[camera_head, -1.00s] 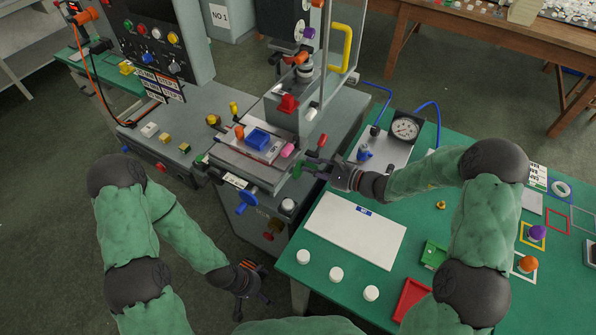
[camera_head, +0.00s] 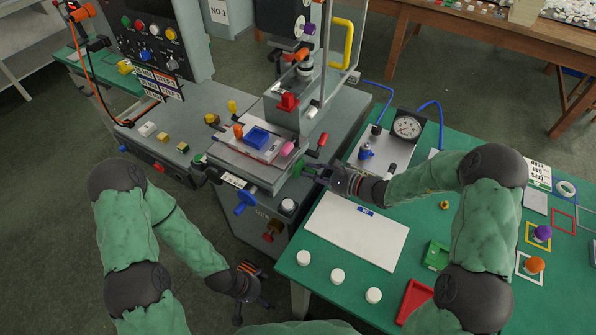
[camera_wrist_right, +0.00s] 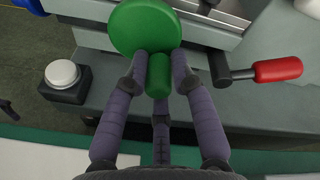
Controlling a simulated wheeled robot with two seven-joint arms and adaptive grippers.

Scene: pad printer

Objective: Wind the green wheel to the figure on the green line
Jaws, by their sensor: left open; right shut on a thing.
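The green wheel (camera_wrist_right: 146,28) is a round disc with a green handle (camera_wrist_right: 158,76) on its face, on the front of the grey machine. My right gripper (camera_wrist_right: 160,62) is shut on that handle, one finger on each side and a third below. In the head view the green wheel (camera_head: 298,169) is mostly hidden behind the fingers of my right gripper (camera_head: 308,171). The figures by the wheel are too small or hidden to read. My left gripper (camera_head: 250,284) hangs open and empty, low at the front of the machine.
A red-handled lever (camera_wrist_right: 277,70) stands right of the wheel, and a white button (camera_wrist_right: 62,73) to its left. A blue wheel (camera_head: 245,201) is on the machine's front. The green table (camera_head: 335,280) holds a white board (camera_head: 355,232), white caps (camera_head: 338,276) and a gauge (camera_head: 407,127).

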